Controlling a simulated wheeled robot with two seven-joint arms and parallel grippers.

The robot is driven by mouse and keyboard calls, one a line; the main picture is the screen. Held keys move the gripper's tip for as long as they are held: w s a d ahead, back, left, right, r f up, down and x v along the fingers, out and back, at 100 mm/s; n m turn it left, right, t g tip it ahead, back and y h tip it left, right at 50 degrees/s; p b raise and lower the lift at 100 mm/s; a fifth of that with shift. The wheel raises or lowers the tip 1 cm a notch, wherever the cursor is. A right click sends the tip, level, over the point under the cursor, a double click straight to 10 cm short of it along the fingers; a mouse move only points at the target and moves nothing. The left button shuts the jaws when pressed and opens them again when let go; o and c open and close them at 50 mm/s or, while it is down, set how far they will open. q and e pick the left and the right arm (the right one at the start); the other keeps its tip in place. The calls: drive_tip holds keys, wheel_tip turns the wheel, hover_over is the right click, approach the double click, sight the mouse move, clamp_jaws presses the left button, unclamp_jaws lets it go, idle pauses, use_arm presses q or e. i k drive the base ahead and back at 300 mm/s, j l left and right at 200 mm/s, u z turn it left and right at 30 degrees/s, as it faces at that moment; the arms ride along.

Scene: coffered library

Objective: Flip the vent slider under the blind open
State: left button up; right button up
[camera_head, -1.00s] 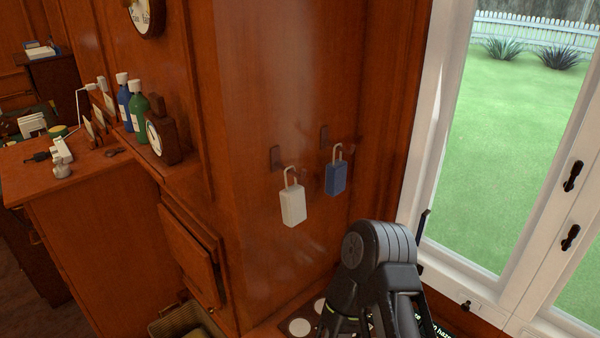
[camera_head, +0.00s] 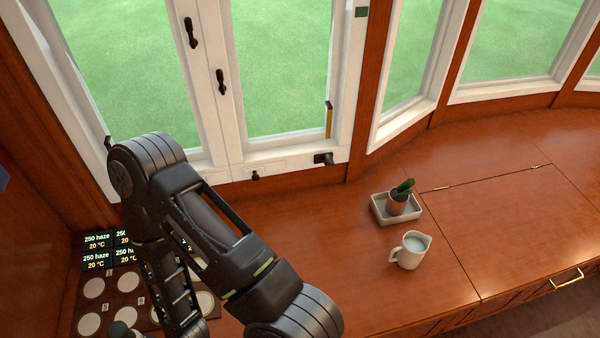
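A low white strip with a small dark knob (camera_head: 255,176) runs along the bottom of the window frame; it may be the vent slider, but I cannot tell its position. A larger dark fitting (camera_head: 323,158) sits to its right on the same frame. No blind can be clearly made out. One of my arms stands in front of the left part of the window, its elbow left of the knob and its lower links running down to the bottom edge. Neither gripper's fingers can be seen.
A wooden counter (camera_head: 350,270) runs below the windows. A potted cactus (camera_head: 398,203) in a white tray (camera_head: 380,212) and a white jug (camera_head: 409,251) stand on it. A panel with round discs (camera_head: 92,288) and lit displays (camera_head: 97,259) lies at left. Window handles (camera_head: 221,82) project above.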

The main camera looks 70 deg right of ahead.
sight(254, 171)
drive_tip(key=z, duration=1.95)
